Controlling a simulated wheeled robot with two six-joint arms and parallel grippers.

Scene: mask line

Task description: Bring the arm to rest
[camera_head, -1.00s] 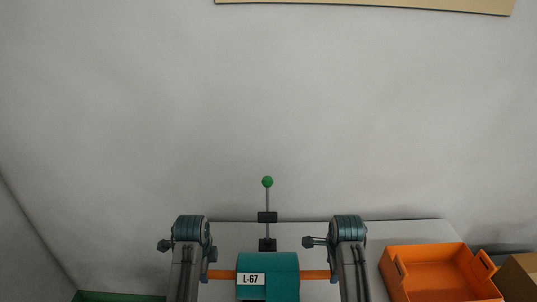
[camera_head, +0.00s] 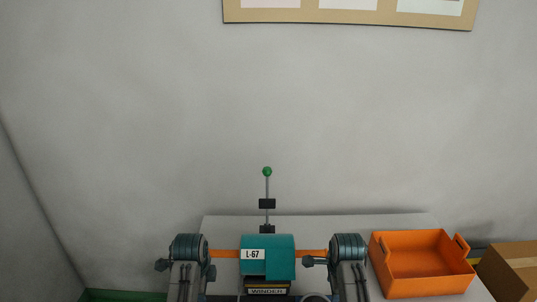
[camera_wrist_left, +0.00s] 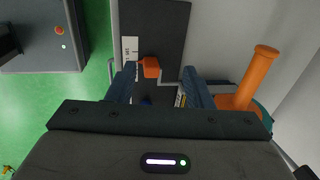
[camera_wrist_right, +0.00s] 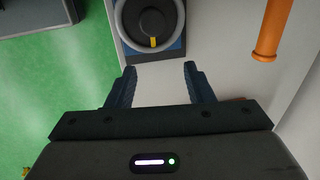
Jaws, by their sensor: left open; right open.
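My left gripper (camera_wrist_left: 160,72) is open in the left wrist view, its two dark blue fingers apart. An orange block (camera_wrist_left: 150,67) shows between them, beyond the fingertips; I cannot tell its distance. My right gripper (camera_wrist_right: 160,72) is open in the right wrist view, with nothing between its fingers. In the head view both of my arms, left (camera_head: 188,248) and right (camera_head: 347,248), are at the bottom, one on each side of the teal winder (camera_head: 268,258). The fingers cannot be made out there.
An orange bin (camera_head: 400,286) stands right of my right arm, with a cardboard box (camera_head: 500,272) beyond it. A rod with a green knob (camera_head: 267,171) rises behind the winder. A black round dial (camera_wrist_right: 152,22) lies beyond my right fingers. An orange cylinder (camera_wrist_left: 258,75) stands right of my left fingers.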

